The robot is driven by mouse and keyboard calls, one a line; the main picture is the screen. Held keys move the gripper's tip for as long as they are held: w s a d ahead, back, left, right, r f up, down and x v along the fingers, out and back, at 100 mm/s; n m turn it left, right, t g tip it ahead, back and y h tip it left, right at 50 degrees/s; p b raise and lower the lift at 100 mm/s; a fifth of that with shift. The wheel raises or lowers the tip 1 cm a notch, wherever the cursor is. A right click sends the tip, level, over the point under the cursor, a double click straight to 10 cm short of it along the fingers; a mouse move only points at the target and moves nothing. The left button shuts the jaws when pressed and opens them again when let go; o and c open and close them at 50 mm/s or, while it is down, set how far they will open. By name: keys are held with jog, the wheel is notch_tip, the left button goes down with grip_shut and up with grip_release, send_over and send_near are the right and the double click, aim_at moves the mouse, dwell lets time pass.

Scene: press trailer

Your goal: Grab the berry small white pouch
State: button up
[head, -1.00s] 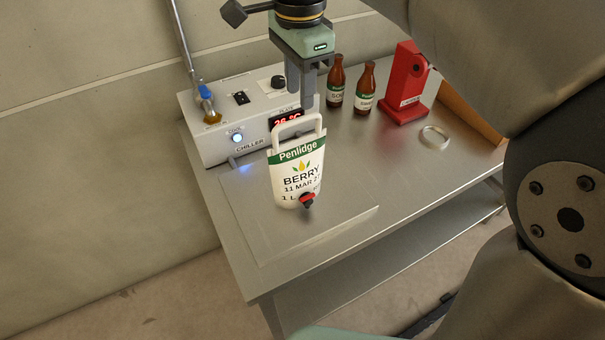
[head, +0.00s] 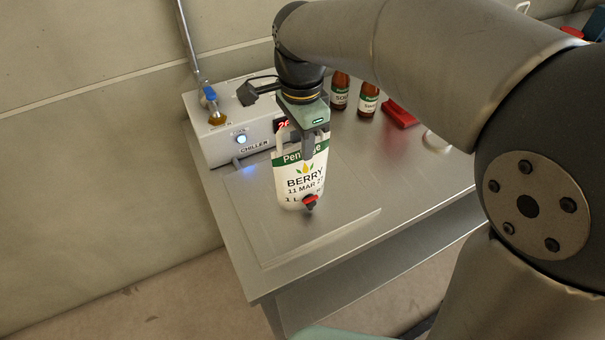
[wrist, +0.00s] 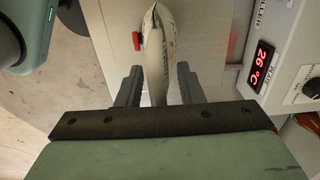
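The berry small white pouch (head: 299,182) stands upright on the steel table, with a green band, "BERRY" lettering and a red tap low on its front. It also shows edge-on from above in the wrist view (wrist: 157,60). My gripper (head: 308,148) is at the pouch's top, and one finger hides part of the green band and handle. In the wrist view my gripper (wrist: 158,88) is open, with one finger on each side of the pouch's upper part. Gaps show between the fingers and the pouch.
The chiller box (head: 225,140) stands close behind the pouch; its red display (wrist: 262,66) reads 26 °C. Two brown bottles (head: 367,102) and a red device (head: 400,114) stand at the back right. The steel table (head: 350,215) is bare in front and to the right.

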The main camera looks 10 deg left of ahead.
grip_shut()
jog(key=shift+r, duration=0.15)
dwell(1.2)
